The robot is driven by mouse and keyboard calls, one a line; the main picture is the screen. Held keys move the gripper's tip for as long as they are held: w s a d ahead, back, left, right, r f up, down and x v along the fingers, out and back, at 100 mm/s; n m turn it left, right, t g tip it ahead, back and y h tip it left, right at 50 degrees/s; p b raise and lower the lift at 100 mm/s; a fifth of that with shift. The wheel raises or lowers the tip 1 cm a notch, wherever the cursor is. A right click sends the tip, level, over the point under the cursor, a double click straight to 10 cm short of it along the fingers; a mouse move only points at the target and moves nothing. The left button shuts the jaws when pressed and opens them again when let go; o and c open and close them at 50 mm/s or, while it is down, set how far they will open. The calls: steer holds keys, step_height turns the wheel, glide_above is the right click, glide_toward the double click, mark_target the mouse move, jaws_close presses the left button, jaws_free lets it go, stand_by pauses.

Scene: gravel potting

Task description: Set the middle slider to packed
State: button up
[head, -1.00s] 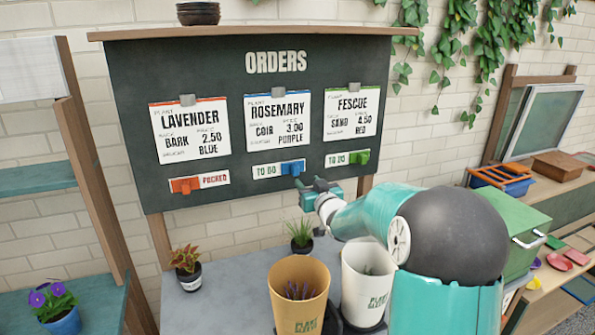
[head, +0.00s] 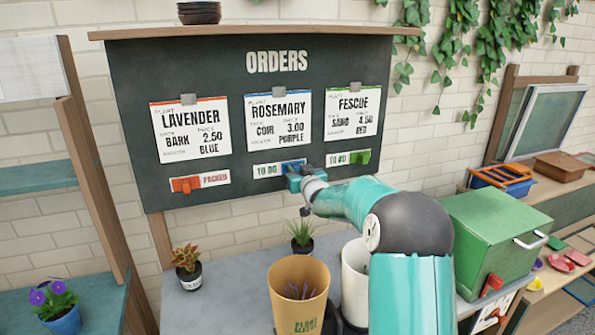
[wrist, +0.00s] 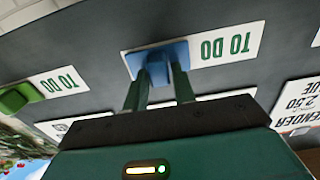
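The middle slider is a blue knob (head: 292,166) under the ROSEMARY card (head: 278,121). It sits at the right end of its strip, with TO DO (head: 266,170) showing on its left. In the wrist view, which is turned over, the blue knob (wrist: 158,66) lies between the two fingertips of my gripper (wrist: 158,78). The fingers look open around the knob, with no clear grip on it. In the head view my gripper (head: 292,176) is at the board just below the slider, and its fingers are mostly hidden.
The orange left slider (head: 186,184) is at the left of its strip, showing PACKED. The green right slider (head: 361,157) shows TO DO. Pots, including a tan one (head: 299,290), stand on the grey table below. A green box (head: 485,240) is at the right.

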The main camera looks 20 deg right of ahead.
jaws_close()
steer(key=a, duration=0.9)
steer(key=shift+o, duration=2.1)
jaws_free()
steer(key=shift+a, duration=0.15)
steer(key=shift+s, duration=0.1)
steer(key=shift+s+d, duration=0.2)
steer(key=s, duration=1.3)
steer(key=shift+s, duration=0.1)
